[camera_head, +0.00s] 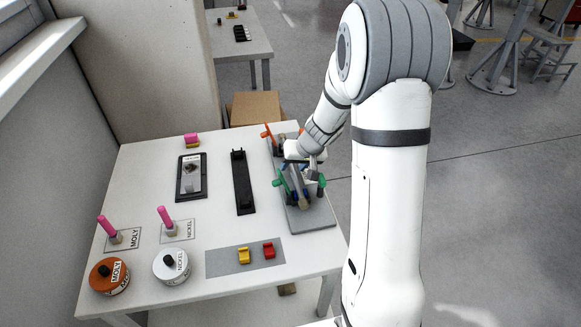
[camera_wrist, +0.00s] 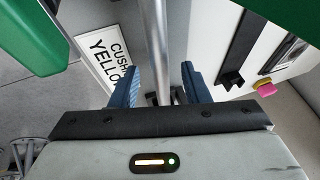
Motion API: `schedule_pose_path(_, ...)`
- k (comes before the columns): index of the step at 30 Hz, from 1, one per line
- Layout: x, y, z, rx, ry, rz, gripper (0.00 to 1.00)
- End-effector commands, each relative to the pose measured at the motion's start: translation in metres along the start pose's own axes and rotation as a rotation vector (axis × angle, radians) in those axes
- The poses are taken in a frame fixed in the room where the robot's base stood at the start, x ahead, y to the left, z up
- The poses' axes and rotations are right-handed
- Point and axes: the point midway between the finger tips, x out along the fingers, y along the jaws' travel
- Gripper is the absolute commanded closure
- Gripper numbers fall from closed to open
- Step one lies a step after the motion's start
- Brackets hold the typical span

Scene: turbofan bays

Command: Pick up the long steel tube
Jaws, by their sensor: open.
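The long steel tube (camera_wrist: 164,45) shows in the wrist view as a shiny grey bar running up the middle from between my fingers. My gripper (camera_wrist: 160,75) is open, with one blue finger on each side of the tube and a visible gap at both sides. In the head view, my gripper (camera_head: 309,165) is low over the grey stand at the right of the table, where the tube (camera_head: 300,190) is partly hidden by my wrist. Green parts (camera_head: 321,184) stand close by on that stand, and a green part (camera_wrist: 35,40) is large at the wrist view's upper left.
A card with "YELLOW" (camera_wrist: 105,55) lies beside the tube. A black holder (camera_head: 243,182) and a dark tray (camera_head: 191,177) are to the left. Yellow (camera_head: 244,256) and red (camera_head: 268,250) pieces lie on a grey mat in front. Two round containers (camera_head: 109,276) (camera_head: 171,266) stand front left.

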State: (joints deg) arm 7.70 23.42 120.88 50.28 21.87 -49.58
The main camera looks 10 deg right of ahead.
Motion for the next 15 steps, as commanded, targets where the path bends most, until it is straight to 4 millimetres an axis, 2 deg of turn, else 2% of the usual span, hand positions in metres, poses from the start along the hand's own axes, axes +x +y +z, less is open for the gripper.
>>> schedule_pose_path(2,-0.0002,-0.0002,0.0000,0.000,0.000,0.000,0.58)
schedule_pose_path(15,-0.0004,-0.0008,0.0002,-0.001,0.000,-0.001,0.93)
